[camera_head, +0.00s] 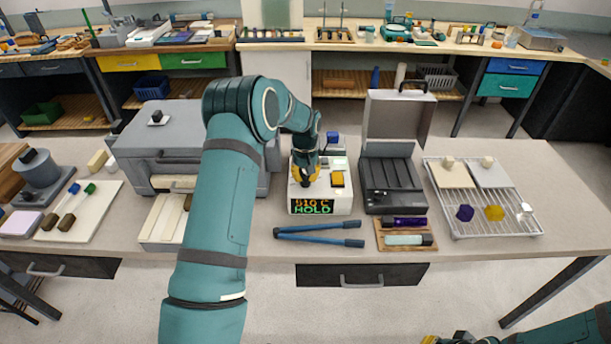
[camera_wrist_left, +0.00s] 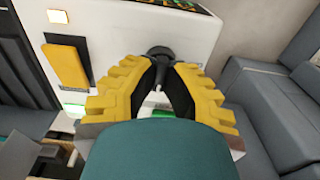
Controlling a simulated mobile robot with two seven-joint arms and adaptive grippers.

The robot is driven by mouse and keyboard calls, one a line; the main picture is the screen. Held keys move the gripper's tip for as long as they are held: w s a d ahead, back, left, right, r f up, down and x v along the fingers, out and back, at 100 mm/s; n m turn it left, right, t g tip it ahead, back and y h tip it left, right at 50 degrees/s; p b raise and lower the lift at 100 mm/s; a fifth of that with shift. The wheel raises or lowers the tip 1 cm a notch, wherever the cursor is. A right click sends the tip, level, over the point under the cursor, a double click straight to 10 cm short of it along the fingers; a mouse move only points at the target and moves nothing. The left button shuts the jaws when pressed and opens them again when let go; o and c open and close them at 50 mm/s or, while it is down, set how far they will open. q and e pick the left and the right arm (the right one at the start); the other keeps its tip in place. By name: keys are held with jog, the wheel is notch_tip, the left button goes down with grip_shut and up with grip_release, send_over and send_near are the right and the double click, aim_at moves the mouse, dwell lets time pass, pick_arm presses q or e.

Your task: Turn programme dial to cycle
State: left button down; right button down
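The white control box (camera_head: 322,203) stands on the bench with a lit display (camera_head: 313,206) that appears to read "510 C HOLD". Its programme dial is a black knob, seen in the left wrist view (camera_wrist_left: 159,52) and mostly hidden by the gripper in the head view. My left gripper (camera_head: 305,180) reaches down to the box's top; its yellow-padded fingertips (camera_wrist_left: 161,66) close in on both sides of the dial and seem to touch it. My right gripper (camera_head: 455,339) barely shows at the bottom edge, its fingers cut off.
A yellow switch (camera_head: 338,179) sits beside the dial. The grey furnace (camera_head: 180,140) is left of the box, the open case (camera_head: 390,180) right. A wire rack (camera_head: 500,228) stands farther right.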

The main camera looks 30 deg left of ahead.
pick_arm(q)
jog(key=shift+m, duration=0.3)
jog(key=m+b, duration=0.1)
jog(key=m, duration=0.2)
jog(key=shift+f, duration=0.1)
jog(key=shift+m+b, duration=0.5)
jog(key=shift+m, duration=2.2)
jog(key=c, duration=1)
grip_release()
